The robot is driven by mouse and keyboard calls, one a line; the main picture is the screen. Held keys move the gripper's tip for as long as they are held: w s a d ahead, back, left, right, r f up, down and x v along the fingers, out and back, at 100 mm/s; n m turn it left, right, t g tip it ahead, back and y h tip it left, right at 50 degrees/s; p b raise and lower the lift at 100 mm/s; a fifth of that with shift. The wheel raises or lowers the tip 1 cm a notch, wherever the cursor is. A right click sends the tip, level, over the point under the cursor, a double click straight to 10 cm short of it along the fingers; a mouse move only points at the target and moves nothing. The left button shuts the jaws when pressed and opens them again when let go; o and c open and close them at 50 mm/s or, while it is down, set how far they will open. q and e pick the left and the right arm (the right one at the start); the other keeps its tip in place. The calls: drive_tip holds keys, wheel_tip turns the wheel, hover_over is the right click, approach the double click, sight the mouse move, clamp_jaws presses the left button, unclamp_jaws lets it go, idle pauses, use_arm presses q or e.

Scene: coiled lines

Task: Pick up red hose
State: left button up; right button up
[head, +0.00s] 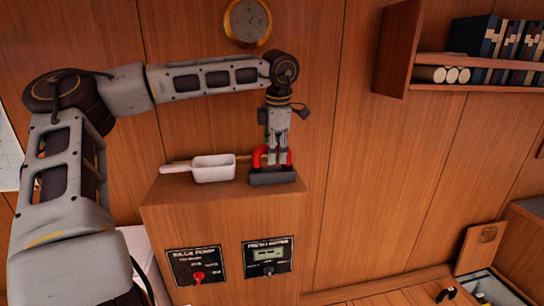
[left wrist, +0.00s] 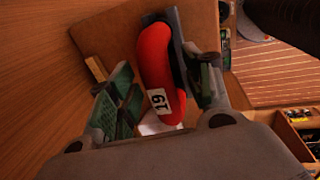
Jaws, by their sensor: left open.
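The red hose (head: 257,156) is a thick curved piece standing in a dark holder (head: 272,178) on top of the wooden cabinet. In the left wrist view the red hose (left wrist: 153,58) carries a white label reading 19. My left gripper (head: 277,160) points down at the hose from above and hides its middle. In the left wrist view my left gripper (left wrist: 165,82) is open, with one finger on each side of the hose. A gap shows on the left finger's side; contact on the right side cannot be told. My right gripper is not in view.
A white scoop (head: 212,169) lies on the cabinet top (head: 170,190), just left of the holder. The wooden wall is close behind, with a round brass clock (head: 247,22) above. A bilge pump panel (head: 198,266) is on the cabinet front. A bookshelf (head: 400,45) is at upper right.

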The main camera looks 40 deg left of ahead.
use_arm(q)
drive_tip(key=shift+c, duration=0.4)
clamp_jaws()
drive_tip(key=shift+r, duration=0.2)
drive_tip(key=shift+r+b, duration=0.7)
drive_tip(key=shift+r, duration=0.8)
drive_tip(key=s+d+b, duration=0.4)
drive_tip(key=s+d, duration=0.7)
drive_tip(key=d, duration=0.3)
drive_tip(key=shift+s+b, duration=0.15)
drive_tip(key=shift+b, duration=0.25)
drive_tip(key=shift+r, duration=0.2)
